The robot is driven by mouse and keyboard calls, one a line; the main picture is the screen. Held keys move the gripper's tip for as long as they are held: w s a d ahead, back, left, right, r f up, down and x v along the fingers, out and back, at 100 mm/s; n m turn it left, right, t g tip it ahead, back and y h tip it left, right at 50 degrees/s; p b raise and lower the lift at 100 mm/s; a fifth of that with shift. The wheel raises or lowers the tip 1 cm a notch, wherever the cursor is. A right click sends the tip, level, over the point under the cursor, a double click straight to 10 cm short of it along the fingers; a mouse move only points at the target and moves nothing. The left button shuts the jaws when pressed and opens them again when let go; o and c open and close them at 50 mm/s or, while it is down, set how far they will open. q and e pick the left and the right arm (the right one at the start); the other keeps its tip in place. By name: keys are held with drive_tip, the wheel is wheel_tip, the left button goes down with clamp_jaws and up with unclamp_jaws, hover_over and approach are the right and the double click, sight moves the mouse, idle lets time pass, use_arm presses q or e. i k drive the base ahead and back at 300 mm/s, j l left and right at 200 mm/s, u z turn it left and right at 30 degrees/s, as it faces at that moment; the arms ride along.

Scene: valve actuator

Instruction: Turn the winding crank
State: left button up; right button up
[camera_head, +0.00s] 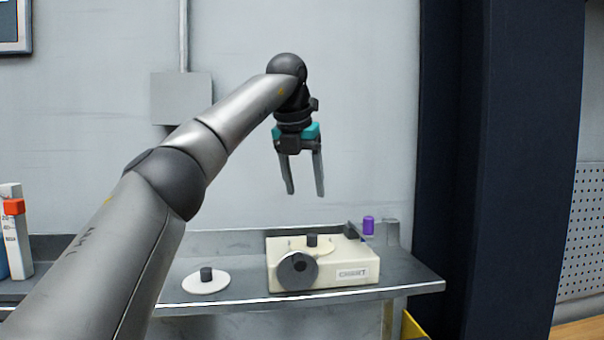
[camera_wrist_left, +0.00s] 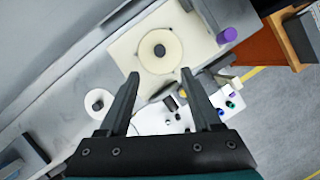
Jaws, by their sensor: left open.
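A cream box-shaped device (camera_head: 342,263) stands on the bench. A dark grey round disc (camera_head: 297,271) is on its front. A pale disc with a black hub (camera_head: 312,241) lies on its top; it also shows in the wrist view (camera_wrist_left: 160,50). A purple cylindrical knob (camera_head: 368,225) stands at the device's right side, and in the wrist view (camera_wrist_left: 227,35) it is at upper right. I cannot tell exactly how it joins the device. My left gripper (camera_head: 306,193) is open and empty, pointing down above the device, with its fingers apart from everything. My right gripper is not in view.
A white disc with a black hub (camera_head: 206,281) lies on the grey bench (camera_head: 415,283) left of the device. A white bottle with a red part (camera_head: 15,225) stands at far left. A dark column (camera_head: 480,170) rises right of the bench. The air around the gripper is clear.

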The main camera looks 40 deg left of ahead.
sight(297, 270)
drive_tip(key=u, duration=1.4)
